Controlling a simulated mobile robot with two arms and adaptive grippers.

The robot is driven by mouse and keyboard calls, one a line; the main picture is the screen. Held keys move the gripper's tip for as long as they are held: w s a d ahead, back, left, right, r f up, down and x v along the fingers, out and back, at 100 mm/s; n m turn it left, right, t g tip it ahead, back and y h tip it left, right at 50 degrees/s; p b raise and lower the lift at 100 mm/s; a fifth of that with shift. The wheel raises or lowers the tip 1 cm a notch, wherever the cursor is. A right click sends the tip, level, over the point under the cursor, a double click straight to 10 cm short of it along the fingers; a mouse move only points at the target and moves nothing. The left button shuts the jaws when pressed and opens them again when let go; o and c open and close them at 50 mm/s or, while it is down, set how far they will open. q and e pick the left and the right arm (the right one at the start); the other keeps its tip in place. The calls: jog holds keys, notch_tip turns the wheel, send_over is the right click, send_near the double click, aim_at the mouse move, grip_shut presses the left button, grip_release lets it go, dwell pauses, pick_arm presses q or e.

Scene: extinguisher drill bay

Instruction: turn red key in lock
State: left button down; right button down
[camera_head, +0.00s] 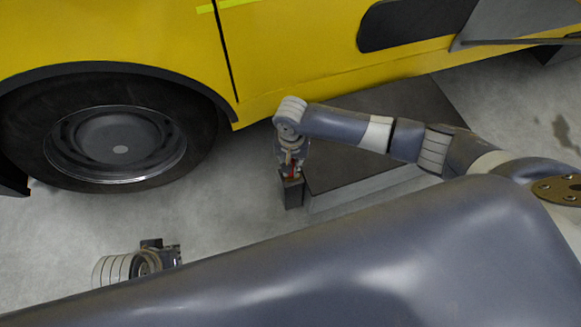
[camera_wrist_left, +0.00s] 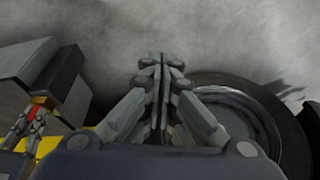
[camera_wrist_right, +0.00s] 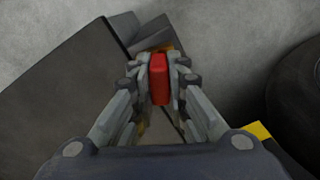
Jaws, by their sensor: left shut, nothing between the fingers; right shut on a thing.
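My right gripper (camera_head: 291,164) points down over a small dark box (camera_head: 293,193), which appears to be the lock. It is shut on the red key (camera_wrist_right: 159,78), which sits between its fingertips in the right wrist view. The fingers and key hide the keyhole, so I cannot tell how deep the key is. My left gripper (camera_wrist_left: 163,70) is shut and empty, low at the left in the head view.
A yellow vehicle (camera_head: 300,45) with a large black wheel (camera_head: 118,145) fills the back. A low dark platform (camera_head: 345,160) stands beside the box, under my right arm. Grey floor (camera_head: 225,215) lies open between the wheel and the box. My own grey arm link covers the front.

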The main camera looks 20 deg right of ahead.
jog(key=shift+m+p, duration=0.3)
jog(key=shift+p, duration=0.1)
jog(key=shift+m+p, duration=0.3)
jog(key=shift+p, duration=0.05)
jog(key=shift+m+p, duration=0.35)
jog(key=shift+m, duration=0.05)
pick_arm(q)
notch_tip(320, 180, down, 9)
jog(key=shift+w+d+g, duration=0.2)
jog(key=shift+g, duration=0.1)
dwell(1.2)
jog(key=shift+w+f+p, duration=0.1)
jog(key=shift+f+p, duration=0.2)
pick_arm(e)
jog(key=shift+m+p, duration=0.35)
jog(key=shift+m, duration=0.25)
pick_arm(q)
jog(key=shift+s+f, duration=0.25)
jog(key=shift+f, duration=0.35)
jog(key=shift+s+f, duration=0.2)
jog(key=shift+f, duration=0.45)
jog(key=shift+s+f, duration=0.25)
jog(key=shift+f, duration=0.35)
jog(key=shift+w, duration=0.15)
